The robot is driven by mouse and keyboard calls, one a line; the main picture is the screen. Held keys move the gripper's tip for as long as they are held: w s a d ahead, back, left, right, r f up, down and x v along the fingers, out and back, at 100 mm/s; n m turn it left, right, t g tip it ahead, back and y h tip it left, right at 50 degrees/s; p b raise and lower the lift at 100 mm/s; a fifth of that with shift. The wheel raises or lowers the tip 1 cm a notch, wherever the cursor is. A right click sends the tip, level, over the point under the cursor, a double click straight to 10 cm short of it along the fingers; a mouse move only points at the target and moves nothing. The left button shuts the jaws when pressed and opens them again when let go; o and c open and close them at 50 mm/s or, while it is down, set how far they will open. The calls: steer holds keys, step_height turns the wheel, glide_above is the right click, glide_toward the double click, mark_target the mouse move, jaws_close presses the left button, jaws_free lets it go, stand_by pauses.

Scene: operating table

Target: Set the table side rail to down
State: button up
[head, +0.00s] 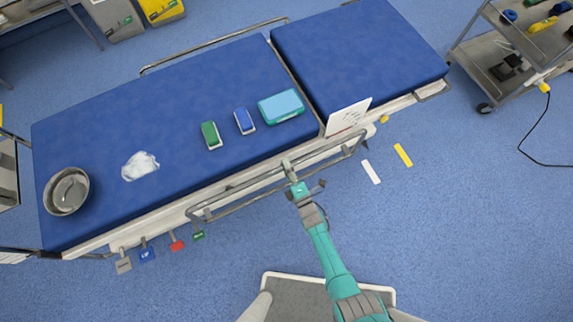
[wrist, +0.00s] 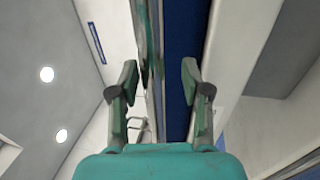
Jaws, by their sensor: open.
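The operating table has a blue padded top (head: 185,110) in two sections. Its near side rail (head: 235,203), a grey metal loop, runs along the table's front long edge; I cannot tell its height well from above. My gripper (head: 291,172) is at the rail's middle-right part, with the arm reaching up from below. In the wrist view my gripper (wrist: 157,80) is open, and a metal bar (wrist: 152,45) runs lengthwise between the fingers, nearer the left one. I cannot tell whether it touches. A far side rail (head: 215,45) runs along the back edge.
On the table are a metal bowl (head: 66,191), white gauze (head: 140,165), green (head: 211,135) and blue (head: 244,120) items and a teal box (head: 281,106). Several coloured tags, including a red one (head: 177,245), hang at front left. A cart (head: 510,55) stands right.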

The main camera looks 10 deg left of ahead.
steer(key=v, duration=1.2)
stand_by(0.3)
steer(key=shift+d, duration=0.1)
